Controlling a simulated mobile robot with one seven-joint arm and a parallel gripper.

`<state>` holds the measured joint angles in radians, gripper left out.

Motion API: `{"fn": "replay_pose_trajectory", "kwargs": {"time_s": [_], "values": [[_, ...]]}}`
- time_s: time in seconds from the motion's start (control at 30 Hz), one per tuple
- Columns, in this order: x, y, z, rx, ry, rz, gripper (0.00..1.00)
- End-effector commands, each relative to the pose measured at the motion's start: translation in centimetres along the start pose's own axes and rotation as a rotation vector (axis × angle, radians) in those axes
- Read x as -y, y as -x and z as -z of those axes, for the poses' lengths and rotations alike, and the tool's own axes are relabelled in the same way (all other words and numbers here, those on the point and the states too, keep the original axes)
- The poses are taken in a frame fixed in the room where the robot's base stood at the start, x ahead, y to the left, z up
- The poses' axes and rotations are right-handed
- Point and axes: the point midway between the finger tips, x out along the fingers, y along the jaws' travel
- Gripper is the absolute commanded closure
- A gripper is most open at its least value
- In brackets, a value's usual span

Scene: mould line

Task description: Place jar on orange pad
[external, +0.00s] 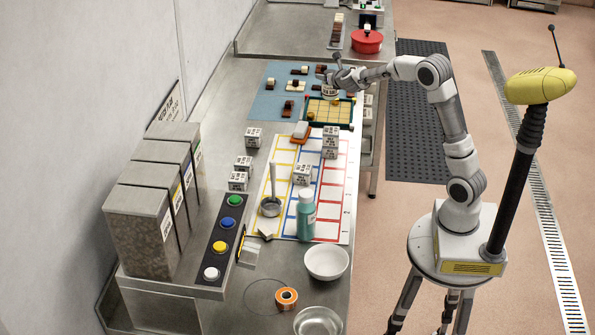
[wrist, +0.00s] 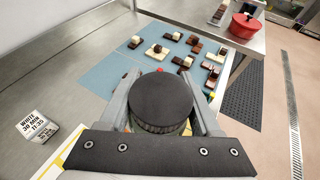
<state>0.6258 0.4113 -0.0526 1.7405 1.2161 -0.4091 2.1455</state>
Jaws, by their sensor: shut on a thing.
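My gripper (external: 333,78) is shut on a jar (external: 329,92), near the far end of the bench by the yellow gridded board. In the wrist view the jar (wrist: 160,104) shows its round black lid, with a gripper finger on each side. The lid hides most of the jar's body. I cannot tell how high the jar is above the bench. A small orange pad (external: 295,140) lies at the top of the colour-lined mat, nearer the camera than the gripper, with a pale block (external: 301,129) on it. The pad does not show in the wrist view.
The yellow gridded board (external: 328,112) and a blue mat (external: 262,100) with several small brown and cream pieces lie near the gripper. A red pot (wrist: 244,25) is beyond.

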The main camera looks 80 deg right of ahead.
Motion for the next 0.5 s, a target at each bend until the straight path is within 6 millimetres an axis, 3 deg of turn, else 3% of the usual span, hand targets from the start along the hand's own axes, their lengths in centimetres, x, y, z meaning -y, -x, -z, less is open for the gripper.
{"fn": "replay_pose_trajectory", "kwargs": {"time_s": [0.3,0.5], "values": [[-7.1,-2.0,3.6,-0.003,0.003,-0.006,1.00],[-10.3,-3.0,5.2,0.001,0.002,-0.003,1.00]]}}
